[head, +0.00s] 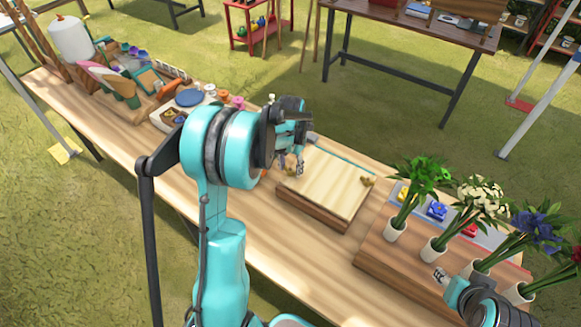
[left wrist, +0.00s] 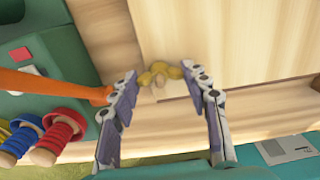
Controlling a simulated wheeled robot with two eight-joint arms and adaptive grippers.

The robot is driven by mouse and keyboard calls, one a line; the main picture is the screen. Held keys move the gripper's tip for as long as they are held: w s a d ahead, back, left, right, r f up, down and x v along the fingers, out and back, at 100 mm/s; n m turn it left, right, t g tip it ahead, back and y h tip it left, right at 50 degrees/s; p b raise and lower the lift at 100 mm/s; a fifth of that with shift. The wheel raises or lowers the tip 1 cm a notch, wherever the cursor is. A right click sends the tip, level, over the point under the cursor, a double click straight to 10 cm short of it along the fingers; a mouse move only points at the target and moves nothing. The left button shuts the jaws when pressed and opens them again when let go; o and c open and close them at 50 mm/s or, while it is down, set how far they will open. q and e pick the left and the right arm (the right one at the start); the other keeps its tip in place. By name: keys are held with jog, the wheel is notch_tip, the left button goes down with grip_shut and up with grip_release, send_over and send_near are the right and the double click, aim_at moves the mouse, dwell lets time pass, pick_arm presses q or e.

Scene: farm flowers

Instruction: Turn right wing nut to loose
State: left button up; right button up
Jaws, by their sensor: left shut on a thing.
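A wooden flower press (head: 325,185) with a pale top board lies on the table. A brass wing nut (left wrist: 160,74) sits at the board's edge in the left wrist view. My left gripper (head: 296,165) is at the press's left side in the head view. In the left wrist view its fingertips (left wrist: 158,72) are on either side of this wing nut, shut on it. The gripper mostly hides this nut in the head view. Another wing nut (head: 368,181) shows at the press's right side. My right gripper (head: 441,276) is partly visible at lower right, its opening unclear.
Flowers in white pots (head: 433,249) stand on a wooden board at the right. Red and blue spools (left wrist: 62,128), an orange handle (left wrist: 55,84) and a green case (left wrist: 40,35) lie close to the left finger. Tools and a white container (head: 72,40) crowd the table's far left.

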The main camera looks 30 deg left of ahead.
aim_at(291, 169)
pick_arm(q)
jog(key=o, duration=1.2)
jog(key=shift+c, duration=0.2)
notch_tip(291, 169, up, 12)
